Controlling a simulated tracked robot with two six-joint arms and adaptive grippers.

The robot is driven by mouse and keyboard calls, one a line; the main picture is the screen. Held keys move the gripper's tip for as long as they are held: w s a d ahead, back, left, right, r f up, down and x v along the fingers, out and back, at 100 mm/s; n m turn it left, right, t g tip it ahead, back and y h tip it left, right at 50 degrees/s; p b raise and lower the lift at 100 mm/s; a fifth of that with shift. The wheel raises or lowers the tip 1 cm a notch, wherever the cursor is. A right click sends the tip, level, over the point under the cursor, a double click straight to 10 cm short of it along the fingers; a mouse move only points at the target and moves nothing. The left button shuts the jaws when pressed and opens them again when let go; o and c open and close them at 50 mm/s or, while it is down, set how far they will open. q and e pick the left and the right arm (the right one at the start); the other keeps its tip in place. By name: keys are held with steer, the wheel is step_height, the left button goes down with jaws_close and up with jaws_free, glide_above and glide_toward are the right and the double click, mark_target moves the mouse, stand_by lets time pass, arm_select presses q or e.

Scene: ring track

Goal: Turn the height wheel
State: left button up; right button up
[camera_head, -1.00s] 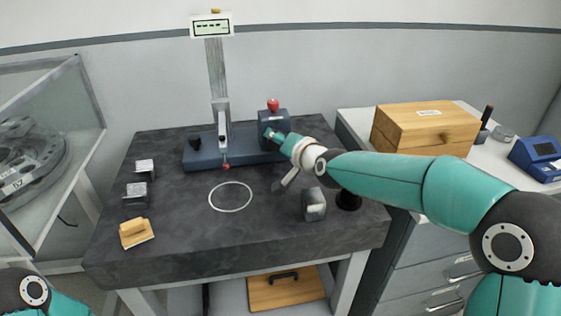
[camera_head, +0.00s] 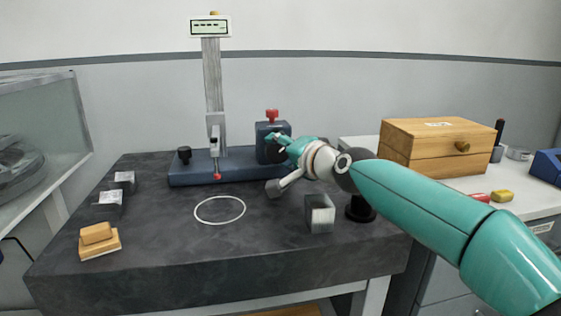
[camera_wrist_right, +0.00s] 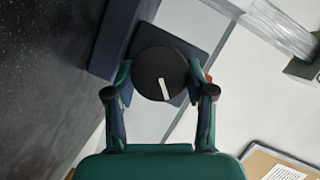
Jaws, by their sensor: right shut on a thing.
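The height gauge stands on the dark stone table, with a blue base (camera_head: 240,164), an upright column (camera_head: 212,80) and a display (camera_head: 209,27) on top. A red-tipped probe (camera_head: 217,176) hangs at the column's front. The height wheel is a round black knob with a white mark, seen face-on in the right wrist view (camera_wrist_right: 152,74). It sits on the blue block (camera_head: 268,130) at the base's right end. My right gripper (camera_head: 276,146) is shut on the wheel, its fingers on either side in the right wrist view (camera_wrist_right: 158,82). My left gripper is out of view.
A grey block (camera_head: 319,213) and a black round stand (camera_head: 360,208) are near the right arm. Labelled blocks (camera_head: 108,203) and a wooden piece (camera_head: 98,240) lie at the left. A wooden box (camera_head: 437,143) stands on the side cabinet. A white circle (camera_head: 220,209) marks clear table.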

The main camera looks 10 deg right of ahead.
steer(key=shift+f, duration=0.1)
stand_by(0.4)
steer(key=o, duration=1.2)
steer(key=shift+c, duration=0.2)
steer(key=shift+s, duration=0.15)
steer(key=v, duration=1.1)
steer(key=shift+s+d, duration=0.2)
steer(key=shift+s, duration=0.05)
